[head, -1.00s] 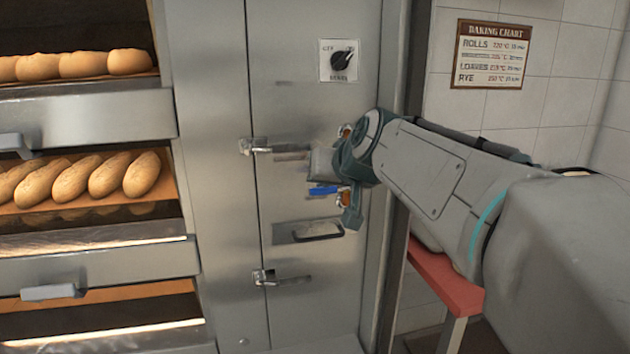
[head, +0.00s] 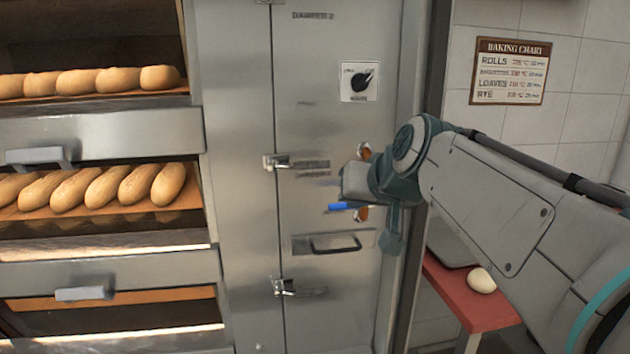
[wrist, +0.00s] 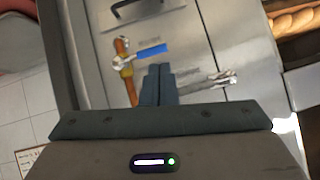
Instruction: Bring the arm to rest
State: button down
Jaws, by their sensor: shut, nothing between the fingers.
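My gripper (wrist: 158,84) shows in the wrist view with its two dark fingers together and nothing between them. In the head view my arm reaches in from the right. The gripper end is in front of the grey metal cabinet panel (head: 235,250), near a valve with a blue handle (head: 341,206) and orange-brown fittings. In the wrist view the blue handle (wrist: 152,52) is just beyond the fingertips. I cannot tell whether the fingers touch anything.
Open oven decks with loaves (head: 100,187) stand at the left. The panel carries a dial (head: 360,82), latches (head: 285,162) and a pull handle (head: 335,244). A red stool or bench (head: 470,300) with a pale round item (head: 481,279) stands below my arm. A baking chart (head: 510,71) hangs at right.

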jog(key=s+d+f+g+h+p, duration=0.1)
jog(key=s+d+f+g+p, duration=0.1)
jog(key=s+f+p, duration=0.3)
jog(key=s+d+f+g+h+p, duration=0.1)
jog(key=s+d+f+g+p, duration=0.1)
jog(key=s+f+g+p, duration=0.3)
jog(key=s+f, duration=0.4)
jog(key=s, duration=0.4)
jog(key=shift+s+h, duration=0.2)
jog(key=shift+h, duration=0.1)
dwell(0.7)
